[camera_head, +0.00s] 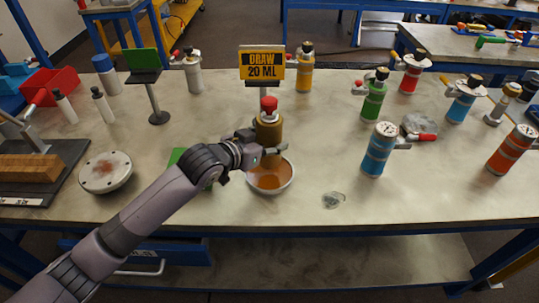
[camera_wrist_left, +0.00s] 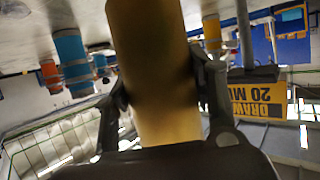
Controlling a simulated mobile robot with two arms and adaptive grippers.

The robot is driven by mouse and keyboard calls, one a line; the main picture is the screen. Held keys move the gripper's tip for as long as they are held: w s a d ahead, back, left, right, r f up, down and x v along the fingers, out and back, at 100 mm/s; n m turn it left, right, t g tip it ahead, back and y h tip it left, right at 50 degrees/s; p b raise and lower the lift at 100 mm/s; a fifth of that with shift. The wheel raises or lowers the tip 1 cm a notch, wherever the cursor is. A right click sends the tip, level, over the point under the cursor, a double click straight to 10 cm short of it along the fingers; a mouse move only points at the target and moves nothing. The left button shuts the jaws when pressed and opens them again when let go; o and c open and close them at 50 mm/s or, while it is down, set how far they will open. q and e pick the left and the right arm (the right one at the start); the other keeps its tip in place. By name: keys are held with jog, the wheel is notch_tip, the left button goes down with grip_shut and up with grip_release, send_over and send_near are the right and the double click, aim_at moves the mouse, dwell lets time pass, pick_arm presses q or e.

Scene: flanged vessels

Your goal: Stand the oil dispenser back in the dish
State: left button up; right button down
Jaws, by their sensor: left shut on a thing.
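The oil dispenser (camera_head: 268,129) is a golden-brown cylinder with a red top, held upright. My left gripper (camera_head: 265,152) is shut on its body. In the left wrist view the cylinder (camera_wrist_left: 158,80) fills the middle between my two fingers (camera_wrist_left: 160,105). The dish (camera_head: 289,183) is a round, pale-rimmed bowl with an amber-brown inside. The dispenser appears over the dish's back part. My right gripper is in neither view.
A yellow "DRAW 20 ML" sign (camera_head: 262,64) stands just behind the dispenser. A blue canister (camera_head: 378,150) and a small clear lump (camera_head: 333,200) are right of the dish. A round white disc (camera_head: 105,172) lies left. The front of the table right of the dish is mostly clear.

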pick_arm(q)
jog(key=shift+f, duration=0.25)
notch_tip(320, 180, down, 4)
jog(key=shift+f, duration=0.15)
jog(key=o, duration=1.2)
jog(key=shift+f, duration=0.2)
jog(key=o, duration=0.5)
jog(key=shift+c, duration=0.2)
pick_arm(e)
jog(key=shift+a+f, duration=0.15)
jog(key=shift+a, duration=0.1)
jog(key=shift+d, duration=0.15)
